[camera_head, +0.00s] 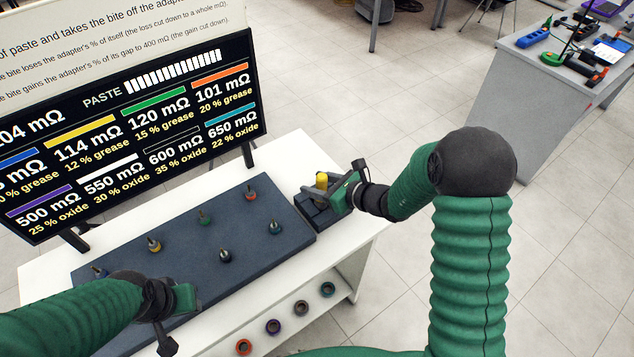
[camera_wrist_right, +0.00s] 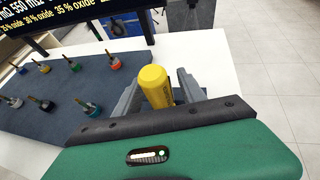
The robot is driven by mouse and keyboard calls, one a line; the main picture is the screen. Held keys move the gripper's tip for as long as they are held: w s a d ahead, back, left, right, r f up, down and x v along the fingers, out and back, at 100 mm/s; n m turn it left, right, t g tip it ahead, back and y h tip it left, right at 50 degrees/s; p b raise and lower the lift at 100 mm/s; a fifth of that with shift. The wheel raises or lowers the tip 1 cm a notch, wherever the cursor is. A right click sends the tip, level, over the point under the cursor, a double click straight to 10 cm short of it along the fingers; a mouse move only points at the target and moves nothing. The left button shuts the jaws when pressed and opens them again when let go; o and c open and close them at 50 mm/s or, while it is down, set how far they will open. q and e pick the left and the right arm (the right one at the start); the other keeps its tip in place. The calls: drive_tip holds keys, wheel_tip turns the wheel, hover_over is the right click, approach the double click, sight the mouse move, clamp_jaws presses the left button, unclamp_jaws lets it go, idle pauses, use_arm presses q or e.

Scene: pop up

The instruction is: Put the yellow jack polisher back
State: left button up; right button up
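The yellow jack polisher (camera_head: 321,180) stands upright at a small dark block (camera_head: 318,212) at the right end of the white table. It also shows in the right wrist view (camera_wrist_right: 156,84), between the two grey fingers. My right gripper (camera_head: 323,191) is around it, and the fingers look slightly apart from its sides. Its lower end is hidden by the gripper. My left gripper (camera_head: 172,320) hangs over the front left of the dark board; its fingers are not clear enough to tell open from shut.
The dark board (camera_head: 180,262) holds several upright plugs with coloured rings. A lower shelf (camera_head: 335,301) carries several coloured rings. A sign with resistance values (camera_head: 130,120) stands behind the table. A grey table with tools (camera_head: 530,85) is at far right, with clear floor between.

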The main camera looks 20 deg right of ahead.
use_arm(q)
drive_tip(key=shift+w+d, duration=0.15)
drive_tip(key=shift+d, duration=0.25)
use_arm(e)
drive_tip(key=shift+w+d+f, duration=0.15)
drive_tip(key=shift+d, duration=0.25)
drive_tip(key=v, duration=1.1)
drive_tip(key=s+a+f+n+g, duration=0.4)
drive_tip(key=s+a+n+g, duration=0.4)
drive_tip(key=s+n, duration=0.35)
use_arm(q)
drive_tip(key=shift+a+r+p, duration=0.1)
drive_tip(key=shift+r+p, duration=0.2)
drive_tip(key=shift+r, duration=0.05)
use_arm(e)
drive_tip(key=s+d+n+h, duration=0.4)
drive_tip(key=d+n+h, duration=0.2)
drive_tip(key=n, duration=1.1)
drive_tip(key=shift+h, duration=0.6)
use_arm(q)
drive_tip(key=r+p, duration=0.2)
drive_tip(key=shift+a+r+p, duration=0.2)
drive_tip(key=shift+r+p, duration=0.15)
use_arm(e)
drive_tip(key=v, duration=0.2)
drive_tip(key=shift+a+r+n, duration=0.1)
drive_tip(key=shift+r+n, duration=0.15)
drive_tip(key=shift+r, duration=0.1)
